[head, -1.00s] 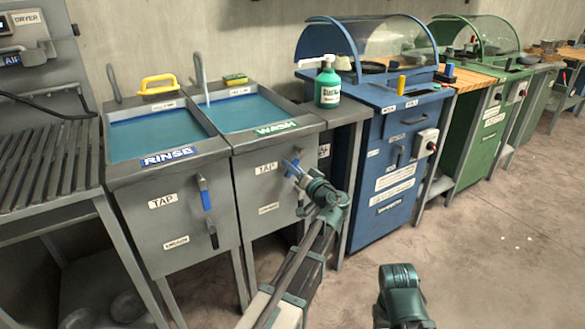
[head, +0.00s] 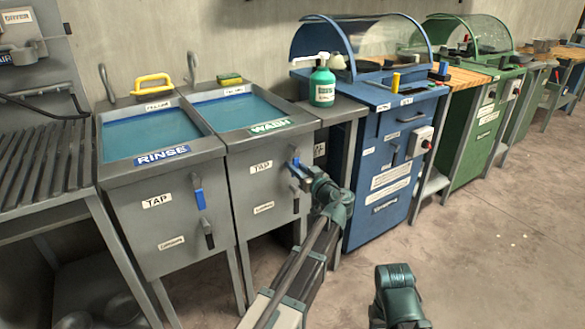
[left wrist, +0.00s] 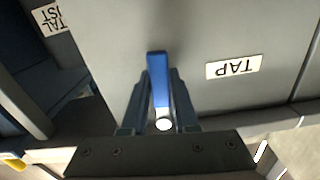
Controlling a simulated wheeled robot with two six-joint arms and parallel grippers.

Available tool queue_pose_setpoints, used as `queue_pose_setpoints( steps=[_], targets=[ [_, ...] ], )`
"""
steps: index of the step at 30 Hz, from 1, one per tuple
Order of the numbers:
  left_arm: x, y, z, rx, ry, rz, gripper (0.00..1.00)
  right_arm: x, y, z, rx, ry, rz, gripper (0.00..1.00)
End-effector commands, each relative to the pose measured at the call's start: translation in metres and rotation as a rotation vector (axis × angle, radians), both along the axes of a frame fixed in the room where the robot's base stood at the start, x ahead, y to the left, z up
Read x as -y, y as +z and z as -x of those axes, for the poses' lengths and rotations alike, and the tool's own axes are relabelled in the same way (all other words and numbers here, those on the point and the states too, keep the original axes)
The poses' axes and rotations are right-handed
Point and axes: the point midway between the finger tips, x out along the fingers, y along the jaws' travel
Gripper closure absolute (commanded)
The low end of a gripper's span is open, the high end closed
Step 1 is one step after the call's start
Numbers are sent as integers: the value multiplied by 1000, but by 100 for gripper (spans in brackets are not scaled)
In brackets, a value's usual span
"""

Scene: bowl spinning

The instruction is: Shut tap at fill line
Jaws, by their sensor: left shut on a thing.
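The wash sink (head: 262,147) holds blue water below its rim, with a small label (head: 234,91) at the back, too small to read surely. No stream shows under its grey spout (head: 191,67). Its blue tap handle (head: 296,160) is on the front panel, right of the TAP label (head: 261,167). My left gripper (head: 300,172) is at that handle. In the left wrist view the blue handle (left wrist: 158,82) stands between the fingers of my left gripper (left wrist: 160,100), which is shut on it. Only part of my right arm shows, at the bottom; its gripper is out of view.
The rinse sink (head: 164,154) stands to the left with its own blue handle (head: 199,198) and black lower lever (head: 209,240). A green soap bottle (head: 322,86) stands on the right ledge. A blue cabinet (head: 387,160) is beyond. Open floor lies at right.

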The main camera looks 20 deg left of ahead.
Motion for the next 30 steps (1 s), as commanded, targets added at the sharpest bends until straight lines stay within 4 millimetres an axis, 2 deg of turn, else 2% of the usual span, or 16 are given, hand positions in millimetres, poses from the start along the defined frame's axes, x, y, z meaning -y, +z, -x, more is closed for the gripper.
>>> queue_pose_setpoints(
  steps=[9,23,24,29,30],
  targets=[
    [4,0,-5,80,-2,59,100,0,0,0,0,0,0,43],
    [4,0,-6,92,-2,68,100,0,0,0,0,0,0,43],
    [5,0,-6,92,-3,68,71,0,0,0,0,0,0,43],
    [4,0,-6,91,-2,69,43,0,0,0,0,0,0,43],
    [4,0,-6,91,-2,69,43,0,0,0,0,0,0,43]
  ],
)
